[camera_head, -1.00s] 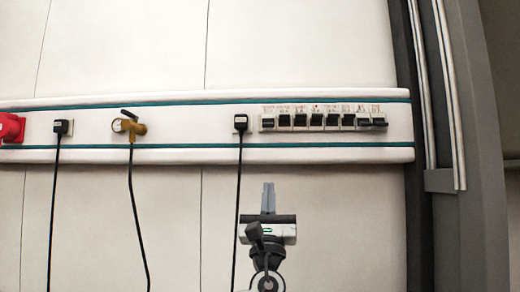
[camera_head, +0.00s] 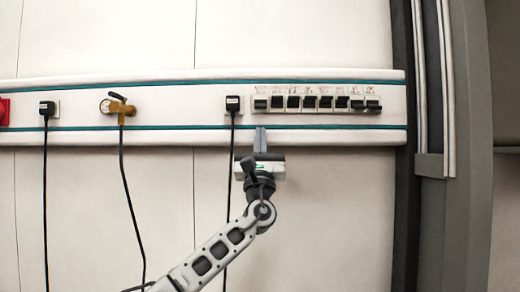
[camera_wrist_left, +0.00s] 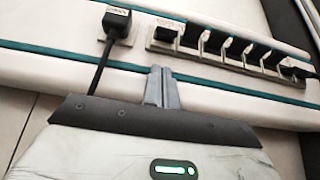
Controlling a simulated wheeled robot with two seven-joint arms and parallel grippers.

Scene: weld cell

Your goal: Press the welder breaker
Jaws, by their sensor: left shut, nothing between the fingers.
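The row of black-levered breakers (camera_head: 316,103) sits in a light panel at the right part of the wall rail. The small red labels above are too blurred to read, so I cannot tell which one is the welder breaker. The leftmost lever (camera_head: 260,104) and the two rightmost levers look lower than the middle ones. My left gripper (camera_head: 261,131) is shut and empty, fingers pointing up, its tips just below the leftmost breaker. In the left wrist view the shut fingers (camera_wrist_left: 161,74) stand in front of the rail, below the breaker row (camera_wrist_left: 230,48). Contact is not visible. My right gripper is not in view.
A black plug (camera_head: 233,104) with a hanging cable is just left of the breakers. Further left are a brass valve (camera_head: 118,106) with a hose, another plug (camera_head: 47,108) and a red socket (camera_head: 4,112). Dark uprights (camera_head: 428,80) stand to the right.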

